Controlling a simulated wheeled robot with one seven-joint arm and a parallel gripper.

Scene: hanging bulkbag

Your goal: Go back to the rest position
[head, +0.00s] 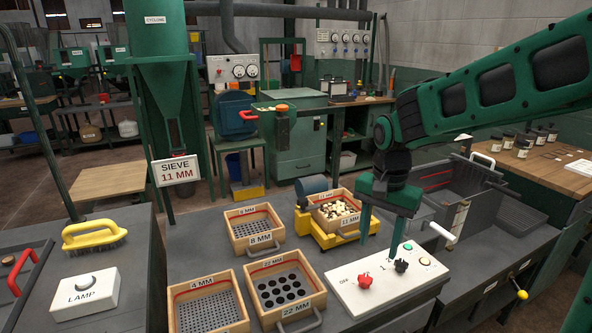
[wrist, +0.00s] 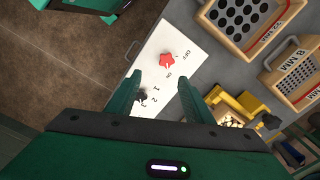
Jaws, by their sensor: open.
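My gripper (head: 382,244) is open and empty. It points down over the white control panel (head: 345,291) on the bench. In the wrist view its two green fingers (wrist: 175,90) spread above the same panel, apart from the red knob (wrist: 166,61). The red star-shaped knob also shows in the head view (head: 365,282), near the OFF mark. A black knob (head: 401,266) sits to its right, close below the fingers; whether a finger touches it I cannot tell. My arm reaches in from the right.
A yellow shaker (head: 316,232) holds the 11 MM sieve (head: 349,222) with pale and dark pieces. Sieves marked 8 MM (head: 259,240), 4 MM (head: 208,317) and 22 MM (head: 296,310) stand left of it. A sign (head: 175,171) reads SIEVE 11 MM.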

